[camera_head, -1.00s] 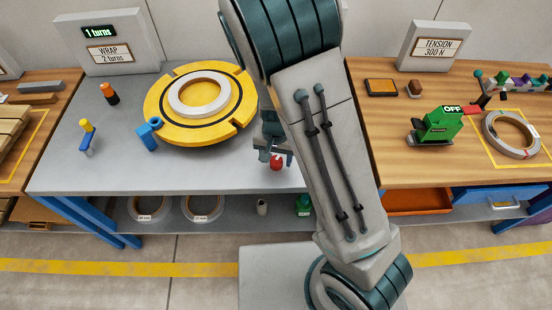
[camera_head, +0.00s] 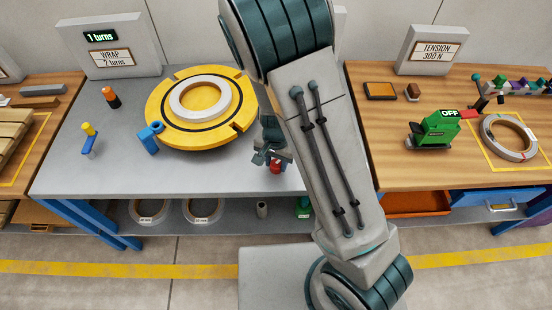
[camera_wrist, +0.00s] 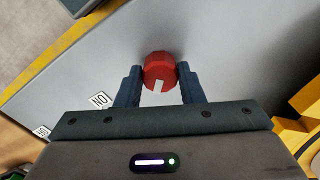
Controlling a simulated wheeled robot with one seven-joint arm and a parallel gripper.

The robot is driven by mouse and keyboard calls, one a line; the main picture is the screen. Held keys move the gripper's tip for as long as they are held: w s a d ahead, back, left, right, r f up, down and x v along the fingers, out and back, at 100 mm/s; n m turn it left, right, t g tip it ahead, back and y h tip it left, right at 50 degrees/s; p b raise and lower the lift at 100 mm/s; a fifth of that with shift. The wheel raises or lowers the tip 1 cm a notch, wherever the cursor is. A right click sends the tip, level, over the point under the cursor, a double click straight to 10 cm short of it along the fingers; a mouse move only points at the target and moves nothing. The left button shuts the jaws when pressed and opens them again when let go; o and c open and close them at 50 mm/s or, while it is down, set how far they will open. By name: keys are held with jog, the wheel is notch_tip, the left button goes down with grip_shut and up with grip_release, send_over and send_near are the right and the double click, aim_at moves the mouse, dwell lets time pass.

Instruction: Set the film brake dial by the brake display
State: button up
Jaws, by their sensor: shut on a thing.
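The red dial (camera_wrist: 160,70) sits between the two fingers of my gripper (camera_wrist: 160,88) in the wrist view, with a white mark on the side towards the gripper. The fingers are shut on it. In the head view, the gripper (camera_head: 268,156) is over the table's front right, with the red dial (camera_head: 275,167) showing just below it. No readable brake display shows. A pale panel edge (camera_head: 341,22) shows behind my arm, but its face is hidden.
A yellow turntable (camera_head: 165,128) with a pale ring stands left of the gripper on the grey table (camera_head: 60,170). A wrap display (camera_head: 105,45) reads 1 turns. On the right wooden bench are a green tool (camera_head: 435,129) and a tension sign (camera_head: 433,50) reading 300 N.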

dwell(0.3)
jog(key=o, duration=1)
notch_tip(320, 180, up, 14)
jog(key=p, duration=0.2)
jog(key=shift+p, duration=0.3)
jog(key=shift+a, duration=0.1)
jog(key=shift+f, duration=0.1)
